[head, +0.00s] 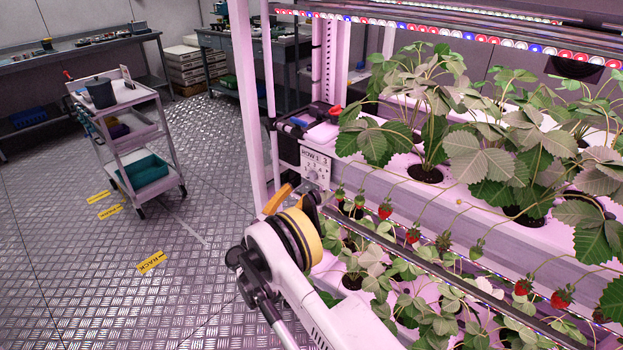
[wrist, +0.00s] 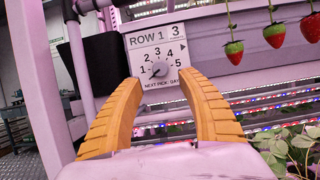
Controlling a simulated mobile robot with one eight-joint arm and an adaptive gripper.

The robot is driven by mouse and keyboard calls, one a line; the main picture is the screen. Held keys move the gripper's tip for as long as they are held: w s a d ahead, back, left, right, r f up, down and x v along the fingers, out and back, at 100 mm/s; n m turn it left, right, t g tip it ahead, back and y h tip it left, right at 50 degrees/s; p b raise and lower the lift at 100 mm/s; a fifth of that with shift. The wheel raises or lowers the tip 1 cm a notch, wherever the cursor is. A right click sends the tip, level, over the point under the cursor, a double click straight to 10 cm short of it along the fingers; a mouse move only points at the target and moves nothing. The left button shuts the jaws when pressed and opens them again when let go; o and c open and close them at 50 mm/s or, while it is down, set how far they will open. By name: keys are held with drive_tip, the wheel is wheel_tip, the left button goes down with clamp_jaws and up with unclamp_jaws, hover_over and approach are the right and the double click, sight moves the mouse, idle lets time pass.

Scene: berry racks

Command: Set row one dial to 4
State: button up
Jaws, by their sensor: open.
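The panel also shows in the head view (head: 316,163) at the end of the rack. My gripper (wrist: 159,78) has its two orange fingers apart, with the knob framed between the tips. Nothing is held. I cannot tell whether either tip touches the panel. In the head view my gripper (head: 295,190) is just below the panel.
Strawberry plants (head: 430,150) fill the rack at right, and red berries (wrist: 273,35) hang right of the panel. A pale rack post (head: 246,100) stands left of the panel. A trolley (head: 125,135) stands further left on open metal floor.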

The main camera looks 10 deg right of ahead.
sight(310, 179)
drive_tip(key=b+x, duration=0.1)
drive_tip(key=x, duration=0.5)
drive_tip(key=shift+w+d+b, duration=0.15)
drive_tip(key=shift+d+b, duration=0.05)
drive_tip(key=shift+b, duration=0.1)
clamp_jaws()
